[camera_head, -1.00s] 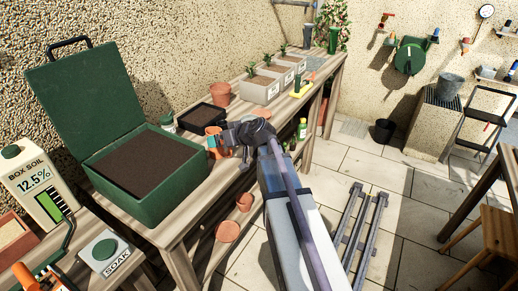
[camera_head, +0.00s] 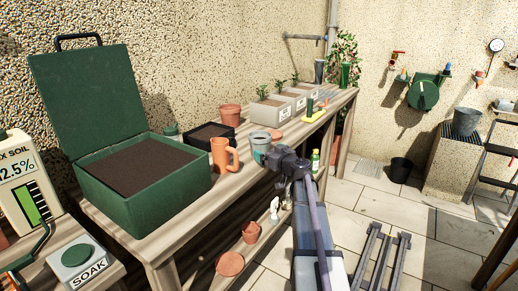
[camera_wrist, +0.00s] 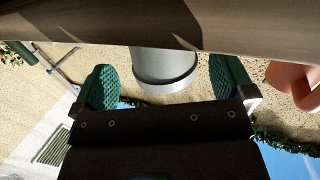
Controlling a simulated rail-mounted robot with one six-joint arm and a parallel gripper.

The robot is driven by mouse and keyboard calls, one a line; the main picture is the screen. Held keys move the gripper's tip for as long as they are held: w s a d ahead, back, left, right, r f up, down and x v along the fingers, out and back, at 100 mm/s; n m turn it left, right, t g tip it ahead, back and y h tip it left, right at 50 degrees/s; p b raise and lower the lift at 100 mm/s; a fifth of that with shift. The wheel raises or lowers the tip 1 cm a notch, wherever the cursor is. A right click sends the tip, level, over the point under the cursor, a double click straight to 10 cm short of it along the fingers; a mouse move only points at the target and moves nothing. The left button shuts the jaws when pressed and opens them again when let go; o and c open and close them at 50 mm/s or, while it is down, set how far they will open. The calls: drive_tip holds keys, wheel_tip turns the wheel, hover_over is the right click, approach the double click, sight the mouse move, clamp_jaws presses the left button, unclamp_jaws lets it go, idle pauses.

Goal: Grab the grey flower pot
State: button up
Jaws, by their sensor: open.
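The grey flower pot (camera_head: 260,147) stands upright on the wooden bench, right of an orange mug (camera_head: 223,155). In the wrist view, which looks upside down, the grey pot (camera_wrist: 163,66) shows between my two green fingers. My gripper (camera_wrist: 165,80) is open, with a finger on each side of the pot and visible gaps between. I cannot tell whether the pot is fully within finger reach. In the head view my gripper (camera_head: 275,160) is just right of and in front of the pot, its fingers mostly hidden by the wrist. The mug (camera_wrist: 291,78) is close beside one finger.
A black soil tray (camera_head: 211,134), a terracotta pot (camera_head: 230,115) and grey planters (camera_head: 270,112) stand behind on the bench. A yellow-handled tool (camera_head: 314,116) lies to the right. A large green soil box (camera_head: 150,200) stands to the left. A green bottle (camera_head: 315,161) shows beyond my arm.

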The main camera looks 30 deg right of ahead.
sight(265, 148)
drive_tip(key=w, duration=0.5)
drive_tip(key=shift+w+a+f, duration=0.15)
drive_tip(key=shift+w+f, duration=0.15)
drive_tip(key=shift+w, duration=0.1)
drive_tip(key=shift+s, duration=0.1)
drive_tip(key=c, duration=1)
drive_tip(key=shift+o, duration=0.2)
drive_tip(key=shift+s+r, duration=0.1)
drive_tip(key=shift+r, duration=0.35)
drive_tip(key=s, duration=1.2)
drive_tip(key=s+d, duration=0.1)
drive_tip(key=s, duration=0.4)
drive_tip(key=shift+s+f, duration=0.1)
drive_tip(key=shift+s, duration=0.3)
